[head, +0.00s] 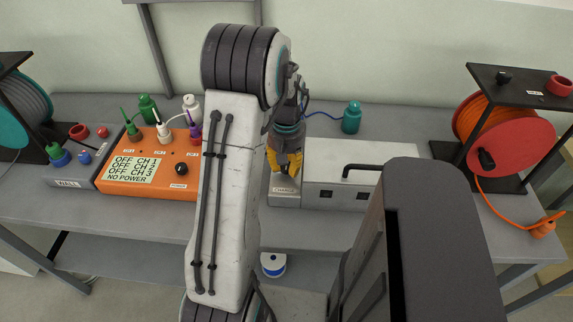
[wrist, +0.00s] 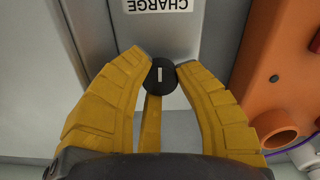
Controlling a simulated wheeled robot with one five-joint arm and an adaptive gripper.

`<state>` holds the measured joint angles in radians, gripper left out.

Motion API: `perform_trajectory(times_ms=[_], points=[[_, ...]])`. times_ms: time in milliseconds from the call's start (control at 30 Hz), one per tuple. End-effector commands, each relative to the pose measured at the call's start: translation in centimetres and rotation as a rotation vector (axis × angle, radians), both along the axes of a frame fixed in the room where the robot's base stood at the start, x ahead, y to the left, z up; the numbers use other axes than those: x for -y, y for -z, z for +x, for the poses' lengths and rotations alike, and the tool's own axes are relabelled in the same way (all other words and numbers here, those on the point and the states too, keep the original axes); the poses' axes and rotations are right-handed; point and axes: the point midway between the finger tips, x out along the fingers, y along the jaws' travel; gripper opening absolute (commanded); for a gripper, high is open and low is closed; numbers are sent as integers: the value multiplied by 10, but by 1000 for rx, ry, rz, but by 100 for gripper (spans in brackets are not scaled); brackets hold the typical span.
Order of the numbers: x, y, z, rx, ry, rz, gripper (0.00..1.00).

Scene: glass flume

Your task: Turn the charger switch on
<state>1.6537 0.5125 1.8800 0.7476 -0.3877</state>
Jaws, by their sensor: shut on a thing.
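The charger switch is a round black knob (wrist: 161,76) with a short white line, seen in the wrist view between the fingertips. The white line runs up and down in that view. My gripper (wrist: 164,64) has yellow fingers closed on the knob from both sides. In the head view my gripper (head: 286,165) points down at the left end of the grey charger box (head: 330,188), and the knob is hidden there. The CHARGE label (wrist: 157,5) shows upside down just beyond the knob.
An orange power box (head: 145,185) with plugs and a display reading OFF for its channels and NO POWER stands left of my arm. An orange cable reel (head: 500,130) is at the right, a teal reel (head: 20,115) at the far left. A teal plug (head: 351,118) stands behind the charger.

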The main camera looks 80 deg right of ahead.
Motion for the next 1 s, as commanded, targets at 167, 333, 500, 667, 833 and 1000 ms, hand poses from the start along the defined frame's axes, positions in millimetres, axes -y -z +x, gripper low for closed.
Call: perform_trajectory(times_ms=[167, 333, 500, 667, 833, 1000], points=[[-1, 2, 0, 0, 88, 3, 0], [-1, 3, 0, 0, 207, 5, 0], [-1, 3, 0, 0, 321, 5, 0], [-1, 3, 0, 0, 408, 5, 0], [-1, 2, 0, 0, 468, 5, 0], [-1, 2, 0, 0, 497, 6, 0]])
